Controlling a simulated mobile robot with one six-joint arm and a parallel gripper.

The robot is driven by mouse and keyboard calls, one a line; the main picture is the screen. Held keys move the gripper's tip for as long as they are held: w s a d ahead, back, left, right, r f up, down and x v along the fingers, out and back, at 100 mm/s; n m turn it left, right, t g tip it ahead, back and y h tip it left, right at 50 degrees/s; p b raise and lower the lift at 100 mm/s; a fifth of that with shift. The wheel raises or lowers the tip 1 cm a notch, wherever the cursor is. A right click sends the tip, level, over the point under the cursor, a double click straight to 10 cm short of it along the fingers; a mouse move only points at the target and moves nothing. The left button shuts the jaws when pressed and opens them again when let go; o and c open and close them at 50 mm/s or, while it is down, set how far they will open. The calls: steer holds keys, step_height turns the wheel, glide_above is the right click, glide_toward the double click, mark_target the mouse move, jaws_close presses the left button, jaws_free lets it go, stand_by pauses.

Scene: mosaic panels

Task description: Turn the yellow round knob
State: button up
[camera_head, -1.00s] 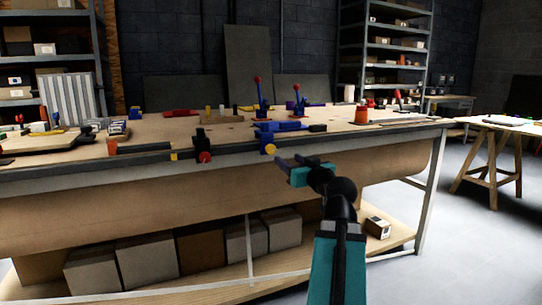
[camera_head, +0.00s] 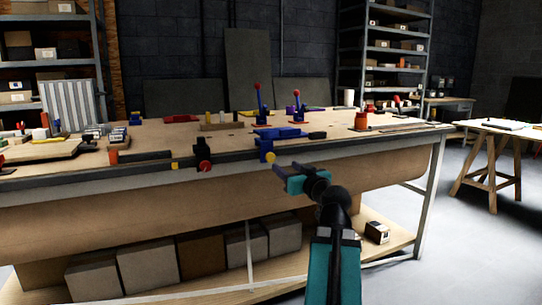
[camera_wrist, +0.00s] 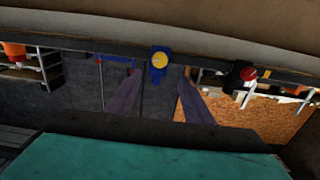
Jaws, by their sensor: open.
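The yellow round knob (camera_head: 270,157) sits on a blue mount at the bench's front edge. In the wrist view the yellow knob (camera_wrist: 159,57) shows near the top middle, facing me, with its blue mount around it. My gripper (camera_head: 286,168) is in front of the bench edge, just right of and slightly below the knob in the head view. Its two fingers are apart and empty. In the wrist view the knob appears centred between and beyond the fingertips (camera_wrist: 159,80); no contact is visible.
A red knob (camera_head: 205,167) on a black mount and a small yellow part (camera_head: 175,165) sit along the same edge to the left. Blue clamps with red-tipped levers (camera_head: 258,100) stand on the bench (camera_head: 340,142). Cardboard boxes (camera_head: 147,268) fill the lower shelf.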

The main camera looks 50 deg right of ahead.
mark_target(271, 157)
steer(key=shift+p+x, duration=1.5)
steer(key=shift+p, duration=1.45)
steer(key=shift+w+d+r+p, duration=0.15)
steer(key=shift+w+p, duration=0.15)
steer(key=shift+p, duration=0.5)
steer(key=shift+x, duration=4.25)
